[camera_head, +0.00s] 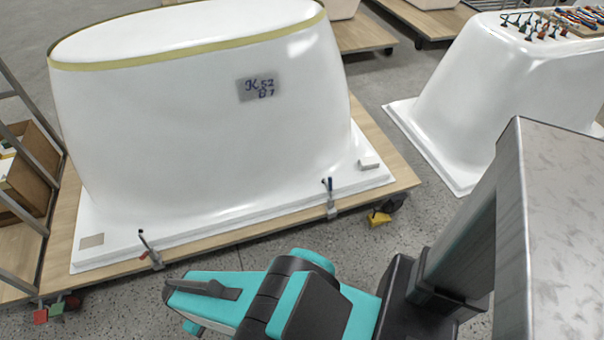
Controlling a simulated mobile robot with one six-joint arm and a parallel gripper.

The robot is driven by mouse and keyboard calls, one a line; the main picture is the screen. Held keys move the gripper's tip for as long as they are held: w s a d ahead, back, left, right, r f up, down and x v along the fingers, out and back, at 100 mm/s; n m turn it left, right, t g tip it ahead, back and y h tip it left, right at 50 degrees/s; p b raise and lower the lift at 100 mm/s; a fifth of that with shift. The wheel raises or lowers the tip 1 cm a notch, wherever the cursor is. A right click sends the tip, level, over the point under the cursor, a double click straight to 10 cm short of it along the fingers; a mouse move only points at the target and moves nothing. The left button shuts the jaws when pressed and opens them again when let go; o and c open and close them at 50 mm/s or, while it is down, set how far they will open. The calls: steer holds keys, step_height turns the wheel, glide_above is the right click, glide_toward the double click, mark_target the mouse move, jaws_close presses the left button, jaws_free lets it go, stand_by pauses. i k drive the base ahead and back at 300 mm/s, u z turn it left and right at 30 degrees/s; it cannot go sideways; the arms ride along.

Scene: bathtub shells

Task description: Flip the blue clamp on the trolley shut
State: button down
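The blue clamp (330,199) sits on the front edge of the trolley (395,177), right of the middle. Its blue-tipped handle stands up, close to vertical, above the flange of the white shell. A second clamp (151,251) with a dark, reddish handle sits on the same edge further left; its handle leans up and to the left. My teal and black arm reaches in from the right, in front of the trolley, with its visible end below and right of the second clamp. I cannot make out gripper fingers in this view.
A large upturned white bathtub shell (200,130) fills the trolley. A small white block (369,163) lies on its flange. A yellow caster part (378,219) shows under the right corner. Another shell (500,90) stands right; a rack with a box (30,185) stands left.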

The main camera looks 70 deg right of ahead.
mark_target(330, 187)
steer(key=z, duration=0.7)
steer(key=k, duration=0.65)
steer(key=u, duration=0.35)
